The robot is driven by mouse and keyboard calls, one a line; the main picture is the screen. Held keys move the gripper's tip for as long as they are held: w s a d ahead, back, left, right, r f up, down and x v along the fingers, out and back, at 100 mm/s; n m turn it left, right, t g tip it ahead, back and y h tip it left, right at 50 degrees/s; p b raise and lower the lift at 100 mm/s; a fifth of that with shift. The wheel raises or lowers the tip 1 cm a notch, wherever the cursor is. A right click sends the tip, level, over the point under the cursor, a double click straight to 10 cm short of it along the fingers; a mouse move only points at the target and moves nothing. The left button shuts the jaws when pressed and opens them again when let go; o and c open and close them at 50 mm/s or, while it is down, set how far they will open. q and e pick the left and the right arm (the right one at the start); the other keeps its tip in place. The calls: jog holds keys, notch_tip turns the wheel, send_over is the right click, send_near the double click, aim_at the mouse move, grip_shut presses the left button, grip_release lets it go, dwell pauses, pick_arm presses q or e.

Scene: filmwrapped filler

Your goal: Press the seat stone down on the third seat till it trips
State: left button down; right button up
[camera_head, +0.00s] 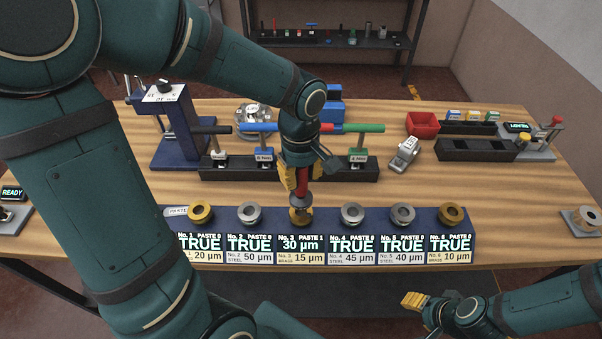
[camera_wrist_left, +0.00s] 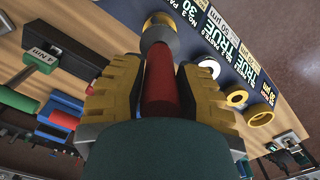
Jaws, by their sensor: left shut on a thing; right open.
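The seat stone (camera_head: 302,184) has a red shaft and stands about upright on the third seat (camera_head: 301,218), a brass ring in the blue seat rail (camera_head: 327,219). My left gripper (camera_head: 300,172) is shut on the stone from above. In the left wrist view, the red shaft (camera_wrist_left: 160,85) lies between the yellow finger pads, its lower end at the seat (camera_wrist_left: 158,32). Whether it is pressed down is hidden. The third seat's display (camera_head: 301,243) reads PASTE 1 and 30 µm, above a 15 µm label. My right gripper (camera_head: 415,300) is open and empty in front of the table.
The other seats, such as the sixth (camera_head: 451,215), have displays reading TRUE. Behind is a black rack (camera_head: 335,170) with coloured torque drivers. A blue press (camera_head: 175,130) stands left, a grey device (camera_head: 405,152) and red bin (camera_head: 423,123) right. Bare wood lies at the right.

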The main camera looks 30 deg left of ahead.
aim_at(301, 191)
pick_arm(q)
jog(key=shift+f, duration=0.1)
jog(key=shift+f+b, duration=1.95)
jog(key=shift+f, duration=0.05)
jog(key=shift+f+b, duration=0.65)
jog(key=shift+f, duration=0.15)
jog(key=shift+r, duration=0.2)
jog(key=shift+r+p, duration=2.2)
jog(key=shift+r, duration=0.75)
jog(key=shift+f, duration=0.1)
